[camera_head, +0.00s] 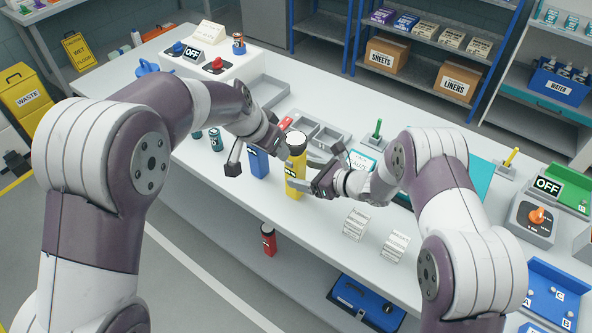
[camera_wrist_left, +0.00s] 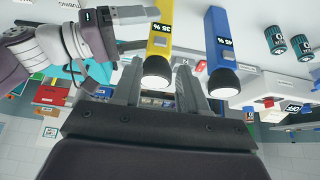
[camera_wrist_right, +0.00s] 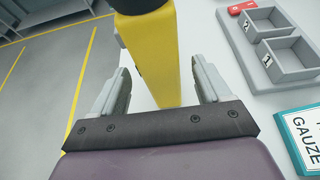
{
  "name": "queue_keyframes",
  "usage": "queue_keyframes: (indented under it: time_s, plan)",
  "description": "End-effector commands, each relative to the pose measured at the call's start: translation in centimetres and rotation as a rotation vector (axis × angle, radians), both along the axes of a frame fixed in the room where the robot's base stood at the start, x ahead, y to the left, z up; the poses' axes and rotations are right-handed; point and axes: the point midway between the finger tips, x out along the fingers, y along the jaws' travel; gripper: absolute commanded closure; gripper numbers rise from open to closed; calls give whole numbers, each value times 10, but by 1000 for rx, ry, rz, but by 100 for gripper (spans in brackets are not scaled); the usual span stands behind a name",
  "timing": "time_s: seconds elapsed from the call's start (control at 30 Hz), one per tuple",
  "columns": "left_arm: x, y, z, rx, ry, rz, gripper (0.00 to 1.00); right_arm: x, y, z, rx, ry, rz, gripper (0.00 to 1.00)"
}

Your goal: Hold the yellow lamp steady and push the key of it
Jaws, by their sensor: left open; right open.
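The yellow lamp (camera_head: 295,178) stands upright on the white table, its dark-rimmed pale head at the top. In the left wrist view the yellow lamp (camera_wrist_left: 160,30) shows a dark "35 %" panel. My right gripper (camera_head: 304,174) is open around the lamp's body, a finger on each side; the right wrist view shows the yellow body (camera_wrist_right: 152,60) between the fingers, with gaps. My left gripper (camera_wrist_left: 158,84) is open by the lamp's head, which appears between its fingers; in the head view its fingers are partly hidden.
A blue lamp (camera_head: 257,162) marked "45 %" stands close left of the yellow one. Grey compartment trays (camera_wrist_right: 275,45) and a teal gauze box (camera_wrist_right: 303,135) lie beyond and to the right. White labelled blocks (camera_head: 356,224) sit to the front right. The table's front edge is close.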

Motion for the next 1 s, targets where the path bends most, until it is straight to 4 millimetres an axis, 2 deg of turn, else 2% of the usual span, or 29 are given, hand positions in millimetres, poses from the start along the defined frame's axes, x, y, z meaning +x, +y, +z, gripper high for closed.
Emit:
queue_keyframes:
  time_s: [0.1,0.27,0.6,0.67,0.83,0.87,0.9,0.97,1.0]
  plan:
    - [0,0,0,0,0,0,57,14,20,-11,0,2,1,23]
    - [0,0,0,0,0,0,57,26,36,-18,0,1,0,23]
    - [0,0,0,0,0,0,57,30,41,-21,0,2,-3,23]
    - [0,0,0,0,0,0,57,30,41,-21,0,2,-3,40]
    - [0,0,0,0,0,0,57,30,41,-21,0,2,-3,95]
    - [0,0,0,0,0,0,64,30,41,-21,0,2,-3,95]
    - [0,0,0,0,0,0,77,30,41,-21,0,2,-3,95]
    - [0,0,0,0,0,0,96,30,41,-21,0,2,-3,95]
    - [0,0,0,0,0,0,100,30,41,-21,0,2,-3,95]
